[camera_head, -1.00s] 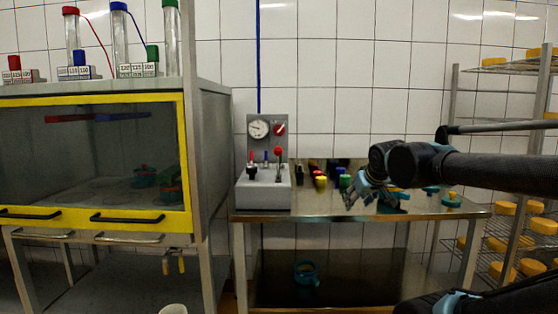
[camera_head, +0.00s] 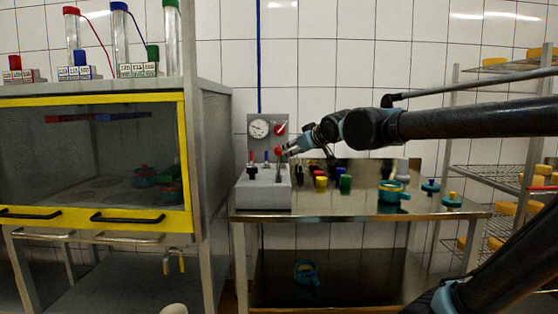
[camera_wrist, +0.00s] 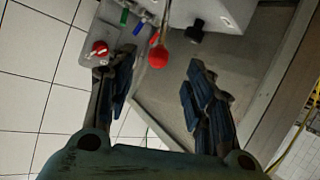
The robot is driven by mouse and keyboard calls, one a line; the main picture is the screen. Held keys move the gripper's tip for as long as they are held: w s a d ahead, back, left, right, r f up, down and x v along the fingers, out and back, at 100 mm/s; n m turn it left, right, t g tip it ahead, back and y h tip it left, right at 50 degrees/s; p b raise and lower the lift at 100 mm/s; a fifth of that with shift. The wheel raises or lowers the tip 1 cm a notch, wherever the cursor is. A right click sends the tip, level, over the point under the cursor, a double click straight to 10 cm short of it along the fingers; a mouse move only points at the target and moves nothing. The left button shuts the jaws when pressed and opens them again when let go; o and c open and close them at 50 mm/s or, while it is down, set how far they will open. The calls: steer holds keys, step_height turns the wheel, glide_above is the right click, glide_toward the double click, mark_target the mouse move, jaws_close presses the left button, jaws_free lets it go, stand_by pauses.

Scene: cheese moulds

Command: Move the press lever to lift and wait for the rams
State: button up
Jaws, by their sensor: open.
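A grey control box (camera_head: 262,192) stands at the left end of the steel table. It carries a red-knobbed press lever (camera_head: 278,151) on its right part, and small red, blue and black handles on its left part. My gripper (camera_head: 287,150) is right beside the red knob in the head view. In the wrist view my gripper (camera_wrist: 158,85) is open, and the red lever knob (camera_wrist: 158,57) shows between and just beyond its fingertips. I cannot tell whether a finger touches the knob. The lever's lower shaft is partly hard to see.
Behind the box is a panel with a gauge (camera_head: 259,128) and a red-and-white dial (camera_head: 280,128). Coloured pegs (camera_head: 345,183) and a teal mould (camera_head: 391,191) stand on the table to the right. A yellow-framed cabinet (camera_head: 92,160) stands left.

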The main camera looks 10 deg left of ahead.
mark_target(279, 157)
steer(key=shift+x, duration=7.15)
steer(key=shift+d, duration=0.1)
jaws_close()
